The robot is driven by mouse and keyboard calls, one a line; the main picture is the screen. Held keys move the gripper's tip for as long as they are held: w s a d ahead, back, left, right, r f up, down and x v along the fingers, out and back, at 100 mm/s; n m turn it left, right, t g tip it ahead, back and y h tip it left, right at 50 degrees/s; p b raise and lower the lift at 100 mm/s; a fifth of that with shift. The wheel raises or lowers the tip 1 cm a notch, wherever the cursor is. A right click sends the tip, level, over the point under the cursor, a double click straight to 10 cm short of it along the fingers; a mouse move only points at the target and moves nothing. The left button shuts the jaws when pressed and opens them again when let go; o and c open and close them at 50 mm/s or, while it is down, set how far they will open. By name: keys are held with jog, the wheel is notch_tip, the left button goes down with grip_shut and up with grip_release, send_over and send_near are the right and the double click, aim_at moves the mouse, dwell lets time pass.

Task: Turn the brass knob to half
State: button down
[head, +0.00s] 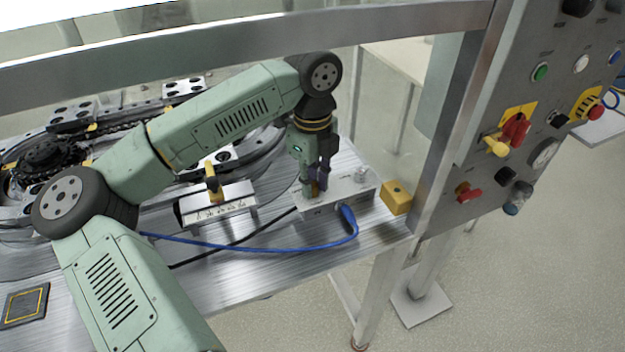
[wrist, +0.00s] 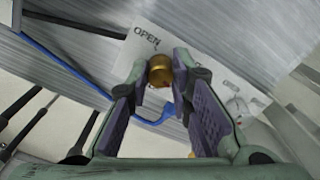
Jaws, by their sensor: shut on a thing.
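The brass knob (wrist: 160,69) sits between the fingertips of my gripper (wrist: 162,74) in the wrist view, with a finger on each side. My gripper is shut on it. The knob is on a pale box (head: 348,194) at the table's front right, and a printed "OPEN" shows beside it in the wrist view. In the head view my gripper (head: 316,187) points down onto the left part of this box and mostly hides the knob. I cannot read the knob's angle.
A silver knob (head: 361,174) stands on the same box, to the right. A yellow block (head: 397,198) is beside it. A blue cable (head: 290,247) runs along the front. A scaled box with a yellow lever (head: 211,183) stands left. A metal post and control panel (head: 555,130) rise at right.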

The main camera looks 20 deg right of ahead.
jog(key=shift+m+b, duration=0.4)
jog(key=shift+b, duration=0.1)
jog(key=shift+f+m+b, duration=0.15)
jog(key=shift+m+b, duration=0.75)
jog(key=shift+b, duration=0.2)
jog(key=m+b, duration=0.3)
jog(key=m, duration=0.1)
jog(key=shift+m, duration=0.3)
jog(key=m+b, duration=0.1)
jog(key=m, duration=0.2)
jog(key=shift+m, duration=0.3)
jog(key=shift+r+m+b, duration=0.2)
jog(key=shift+m+b, duration=0.25)
jog(key=shift+m, duration=1.45)
jog(key=c, duration=1.4)
grip_release()
jog(key=shift+c, duration=0.2)
